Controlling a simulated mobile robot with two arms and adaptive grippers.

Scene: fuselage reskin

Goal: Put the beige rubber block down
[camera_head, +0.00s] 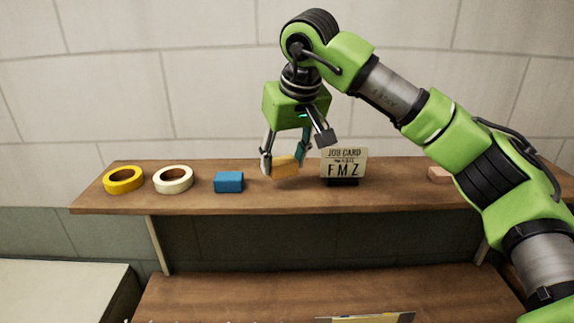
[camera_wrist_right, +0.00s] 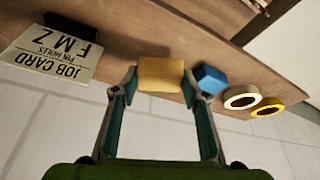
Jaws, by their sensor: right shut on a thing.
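The beige rubber block (camera_head: 286,167) is between the fingers of my right gripper (camera_head: 284,160), at the upper wooden shelf (camera_head: 250,200). In the right wrist view the block (camera_wrist_right: 161,74) sits between the two fingertips of the gripper (camera_wrist_right: 160,82), which is shut on it. The block is at about shelf-top height; I cannot tell whether it touches the shelf. Its ends are partly hidden by the fingers. My left gripper is not in view.
Left of the block on the shelf are a blue block (camera_head: 229,182), a white tape roll (camera_head: 173,180) and a yellow tape roll (camera_head: 123,180). A job card reading FMZ (camera_head: 344,163) stands to the right. A pinkish block (camera_head: 440,174) lies farther right, partly behind my arm.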

